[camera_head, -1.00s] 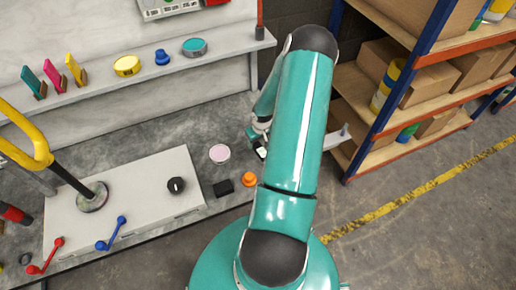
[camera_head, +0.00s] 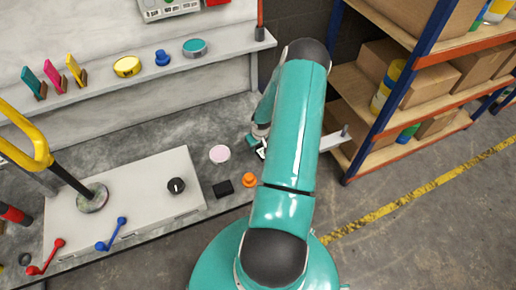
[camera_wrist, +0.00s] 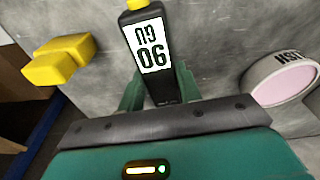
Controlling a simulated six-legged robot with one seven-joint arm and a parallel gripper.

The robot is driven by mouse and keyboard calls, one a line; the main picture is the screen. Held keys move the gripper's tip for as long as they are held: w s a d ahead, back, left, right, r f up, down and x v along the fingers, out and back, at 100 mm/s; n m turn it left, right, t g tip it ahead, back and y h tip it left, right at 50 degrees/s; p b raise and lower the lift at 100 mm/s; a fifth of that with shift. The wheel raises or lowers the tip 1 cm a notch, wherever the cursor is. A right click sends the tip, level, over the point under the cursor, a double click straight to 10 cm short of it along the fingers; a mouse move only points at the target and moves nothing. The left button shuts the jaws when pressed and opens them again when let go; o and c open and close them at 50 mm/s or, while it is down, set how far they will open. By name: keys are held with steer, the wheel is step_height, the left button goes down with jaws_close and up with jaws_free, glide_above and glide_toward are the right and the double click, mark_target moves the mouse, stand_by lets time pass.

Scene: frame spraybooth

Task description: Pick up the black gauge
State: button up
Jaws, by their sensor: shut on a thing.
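The black gauge (camera_wrist: 153,85) is a slim black body with a large white label and a yellow tip, seen in the wrist view. My gripper (camera_wrist: 158,88) is shut on it, with one green finger on each side of its lower part. In the head view my gripper (camera_head: 259,143) is low over the grey bench, largely hidden by my arm. Only a small part of the gauge shows there, and I cannot tell whether it touches the bench.
A pink-topped round tin (camera_head: 220,153) stands left of my gripper, also in the wrist view (camera_wrist: 284,82). A black block (camera_head: 223,188) and an orange knob (camera_head: 249,180) are nearer. A yellow block (camera_wrist: 62,58) shows in the wrist view. Shelving (camera_head: 385,110) rises at right.

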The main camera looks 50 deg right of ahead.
steer(key=shift+r, duration=0.15)
steer(key=shift+r, duration=0.3)
step_height(320, 180, up, 2)
steer(key=shift+d+r, duration=0.1)
steer(key=s+a+r, duration=0.7)
steer(key=a+r, duration=0.3)
steer(key=a, duration=0.2)
steer(key=shift+a, duration=0.2)
stand_by(0.4)
